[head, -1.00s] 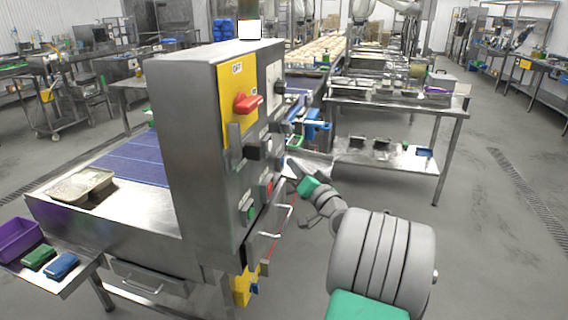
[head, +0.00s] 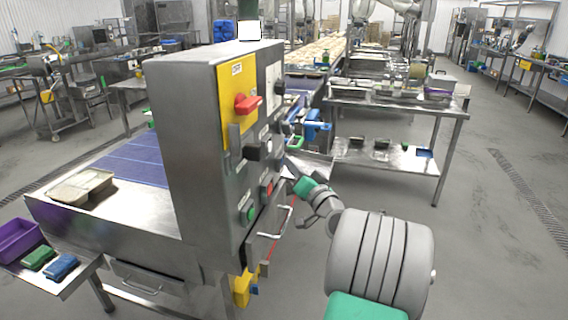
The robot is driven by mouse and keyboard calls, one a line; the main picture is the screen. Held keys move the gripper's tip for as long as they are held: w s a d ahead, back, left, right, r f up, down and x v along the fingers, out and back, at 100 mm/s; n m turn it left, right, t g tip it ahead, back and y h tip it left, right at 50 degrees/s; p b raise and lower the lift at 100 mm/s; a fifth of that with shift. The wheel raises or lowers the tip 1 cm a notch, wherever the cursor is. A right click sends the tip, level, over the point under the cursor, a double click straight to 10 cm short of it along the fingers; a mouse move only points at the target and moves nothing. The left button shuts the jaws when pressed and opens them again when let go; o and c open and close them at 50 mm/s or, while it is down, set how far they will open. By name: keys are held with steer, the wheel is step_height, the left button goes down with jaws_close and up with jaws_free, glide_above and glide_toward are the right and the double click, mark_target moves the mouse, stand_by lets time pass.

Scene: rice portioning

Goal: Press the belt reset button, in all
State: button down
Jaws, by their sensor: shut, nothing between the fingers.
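The steel control cabinet (head: 195,150) stands in the middle of the head view. Its right-hand face carries a red rotary switch (head: 247,104) on a yellow plate, a black knob (head: 257,151), a red button (head: 266,190) and a green button (head: 248,214). The labels are too small to read, so I cannot tell which one is the belt reset. My gripper (head: 291,165) is shut and empty, close to the far edge of the panel face. Its fingertips are small and partly lost against the panel parts, and I cannot tell whether they touch anything.
A drawer handle (head: 274,224) sticks out below the buttons. The blue belt (head: 135,160) lies behind the cabinet. A purple bin (head: 18,240) is at the lower left. A steel table (head: 400,104) with trays stands at the right rear. Open floor lies to the right.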

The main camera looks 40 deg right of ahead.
steer(key=shift+a, duration=0.1)
stand_by(0.3)
steer(key=shift+s+d+b, duration=0.55)
steer(key=shift+s+b, duration=0.05)
steer(key=shift+s, duration=0.05)
steer(key=s+d+b, duration=0.1)
steer(key=s, duration=0.1)
steer(key=s+d+b, duration=0.1)
steer(key=s+d, duration=0.1)
steer(key=shift+b, duration=0.35)
stand_by(0.5)
